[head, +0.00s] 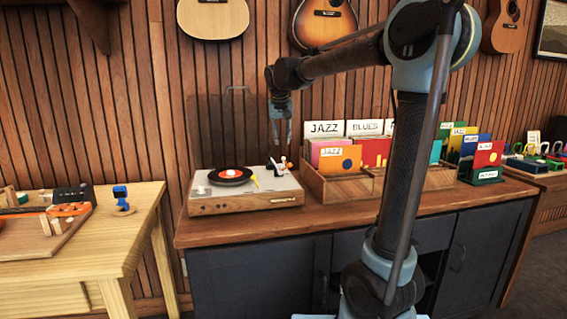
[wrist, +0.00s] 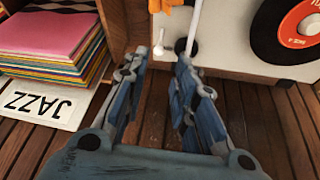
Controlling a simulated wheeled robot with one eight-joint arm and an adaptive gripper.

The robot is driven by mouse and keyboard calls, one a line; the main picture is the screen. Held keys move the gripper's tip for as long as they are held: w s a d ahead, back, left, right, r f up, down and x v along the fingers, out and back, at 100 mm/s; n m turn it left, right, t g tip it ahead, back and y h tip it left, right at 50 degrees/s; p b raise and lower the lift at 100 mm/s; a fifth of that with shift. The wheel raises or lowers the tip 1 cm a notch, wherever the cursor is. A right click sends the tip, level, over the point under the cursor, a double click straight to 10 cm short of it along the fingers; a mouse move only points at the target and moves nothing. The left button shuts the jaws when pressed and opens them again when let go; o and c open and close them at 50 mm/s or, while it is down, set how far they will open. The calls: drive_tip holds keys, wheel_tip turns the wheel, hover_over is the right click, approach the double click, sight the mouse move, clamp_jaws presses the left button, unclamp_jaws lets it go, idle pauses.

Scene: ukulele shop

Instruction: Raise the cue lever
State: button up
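The record player (head: 246,203) stands on the wooden counter with a black record (head: 232,176) with an orange label on its platter. Its tonearm assembly (head: 280,167), with white and orange parts, is at the right of the deck. In the wrist view, the white tonearm (wrist: 195,22) runs up from a dark round base. A small white lever-like piece (wrist: 146,55) beside it may be the cue lever; its exact position is hard to tell. My gripper (head: 281,143) points down above the tonearm side, apart from the deck. Its fingers (wrist: 162,60) are open with nothing between them.
A wooden crate of records with JAZZ and BLUES dividers (head: 340,188) stands close to the right of the player. A wooden table (head: 110,235) is at the left. Guitars (head: 213,18) hang on the slatted wall behind.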

sight(283, 159)
drive_tip(key=x, duration=1.2)
drive_tip(key=shift+f, duration=0.2)
drive_tip(key=shift+c, duration=0.2)
clamp_jaws()
